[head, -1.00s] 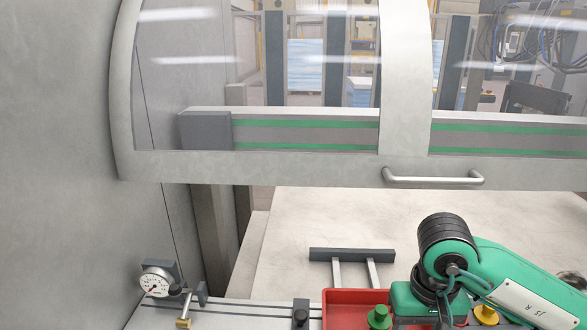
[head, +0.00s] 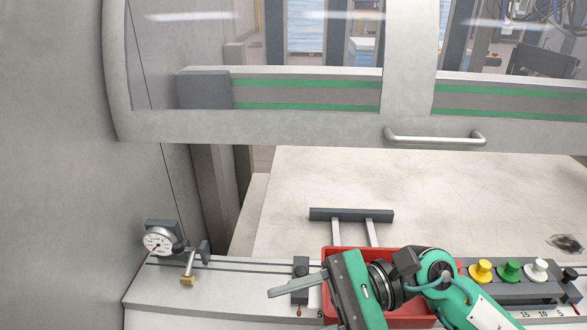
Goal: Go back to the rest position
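My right gripper (head: 298,286) reaches in from the lower right on a green arm. It points left over the front of the red tray (head: 332,262). One grey finger shows edge-on beside the dark clamp block (head: 300,268), and I cannot tell whether the gripper is open or shut. No held object is seen at the finger. The gripper and wrist hide much of the tray's inside. My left gripper is out of view.
The machine's clear guard with a grey handle (head: 435,139) spans the top. A dial gauge (head: 158,241) and a brass-ended fitting (head: 188,279) stand at left. Yellow (head: 481,270), green (head: 508,269) and white (head: 536,268) knobs stand at right. The pale table (head: 450,200) behind is mostly clear.

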